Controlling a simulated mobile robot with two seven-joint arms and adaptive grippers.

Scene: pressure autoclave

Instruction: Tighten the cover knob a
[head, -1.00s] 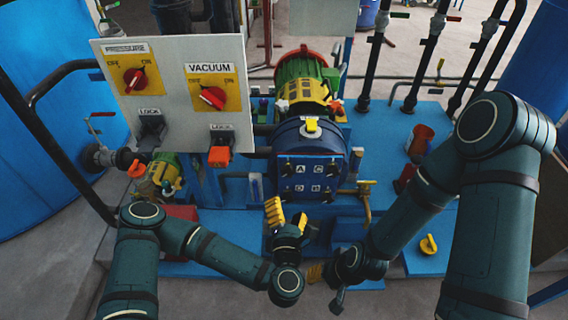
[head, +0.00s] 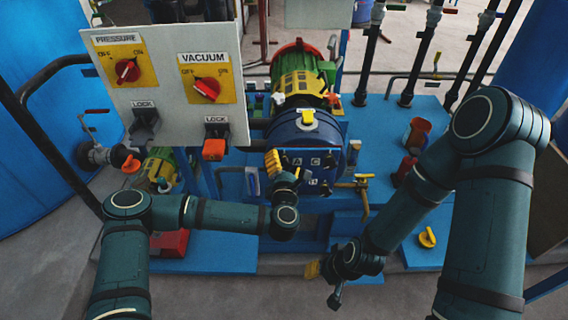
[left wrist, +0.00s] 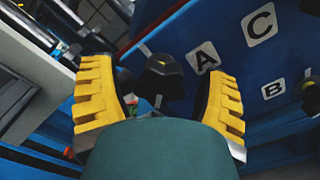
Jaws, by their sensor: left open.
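Cover knob a (left wrist: 163,70) is the black knob beside the letter A in the left wrist view, ahead of and between the fingers. My left gripper (head: 274,164) is open at the cover's left side, its yellow fingers (left wrist: 160,95) apart on either side of the line to the knob. I see no contact with it. In the head view the gripper crowds the knob's place. My right gripper (head: 314,270) hangs low, right of centre; its opening is unclear.
A yellow-handled valve (head: 362,180) is right of the cover. A yellow knob (head: 427,238) lies on the blue base at right.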

